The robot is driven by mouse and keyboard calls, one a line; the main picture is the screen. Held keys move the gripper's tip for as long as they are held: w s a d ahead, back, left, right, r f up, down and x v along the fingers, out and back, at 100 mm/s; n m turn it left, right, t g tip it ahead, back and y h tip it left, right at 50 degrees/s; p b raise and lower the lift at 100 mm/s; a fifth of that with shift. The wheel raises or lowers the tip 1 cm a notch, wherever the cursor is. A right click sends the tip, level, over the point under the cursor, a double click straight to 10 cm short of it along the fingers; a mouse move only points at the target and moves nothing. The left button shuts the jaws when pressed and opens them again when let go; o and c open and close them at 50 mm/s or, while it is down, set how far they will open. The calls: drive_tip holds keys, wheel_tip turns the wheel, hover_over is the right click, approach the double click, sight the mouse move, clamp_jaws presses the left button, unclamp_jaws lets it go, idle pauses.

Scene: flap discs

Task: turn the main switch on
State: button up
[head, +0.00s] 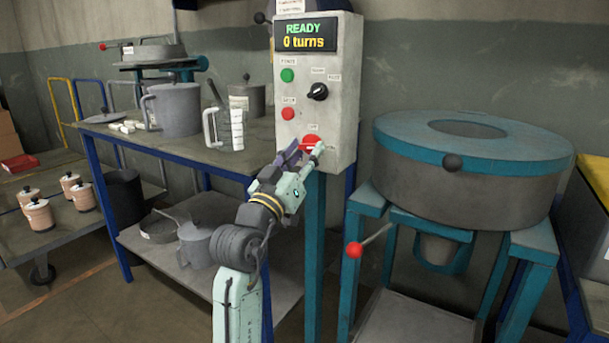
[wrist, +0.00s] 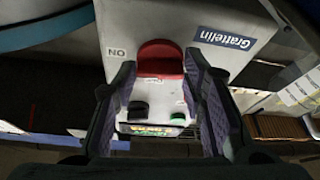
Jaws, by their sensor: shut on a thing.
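The main switch (head: 310,140) is a red rotary knob low on the front of the grey control box (head: 345,90). In the wrist view the red switch (wrist: 160,57) sits between my fingers, with an "ON" label beside it, upside down there. My gripper (head: 307,151) is at the switch, its two fingers closed on the knob's sides. The wrist view shows the gripper (wrist: 160,68) with a purple-lined finger on each side of the knob. The fingers partly cover the knob, and its exact angle is hard to tell.
The box display (head: 305,37) reads "READY" and "0 turns". Above the switch are a green button (head: 287,75), a black knob (head: 317,92) and a red button (head: 288,114). A round machine (head: 465,185) stands right. A table with pots (head: 177,108) stands left.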

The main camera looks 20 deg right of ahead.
drive_tip(key=shift+a+m+g+h+b, duration=0.1)
drive_tip(key=shift+m+g+h+b, duration=0.45)
drive_tip(key=shift+m+b, duration=0.85)
drive_tip(key=o, duration=1.2)
drive_tip(key=shift+c, duration=0.2)
drive_tip(key=v, duration=1.2)
